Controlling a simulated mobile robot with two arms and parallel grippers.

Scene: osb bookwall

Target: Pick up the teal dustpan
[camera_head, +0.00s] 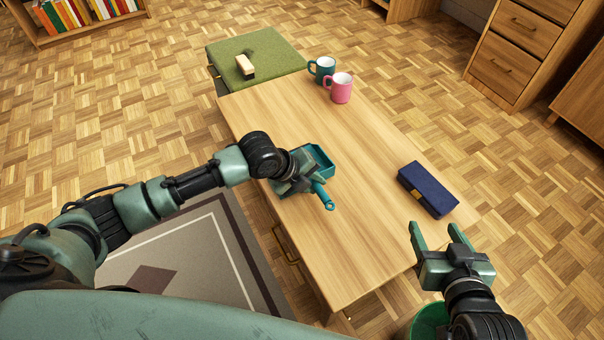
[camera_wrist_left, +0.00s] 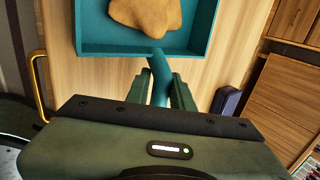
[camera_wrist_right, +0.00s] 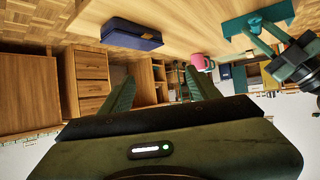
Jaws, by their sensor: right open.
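The teal dustpan (camera_head: 319,157) is at the near left side of the wooden table (camera_head: 345,240). My left gripper (camera_head: 302,184) is at its handle, whose end sticks out past the gripper. In the left wrist view, the handle (camera_wrist_left: 160,78) lies between the closely spaced fingers (camera_wrist_left: 161,95), with no clear gap beside it. The pan (camera_wrist_left: 205,35) holds a tan-brown lump (camera_wrist_left: 146,14). I cannot tell whether the dustpan rests on the table or hangs just above it. My right gripper (camera_head: 434,238) is open and empty, beyond the table's near right corner.
A dark blue case (camera_head: 428,190) lies at the table's right. A pink mug (camera_head: 341,88) and a dark teal mug (camera_head: 321,69) stand at the far end. A green-topped seat (camera_head: 272,47) with a light block (camera_head: 245,65) adjoins the table. The table's middle is clear.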

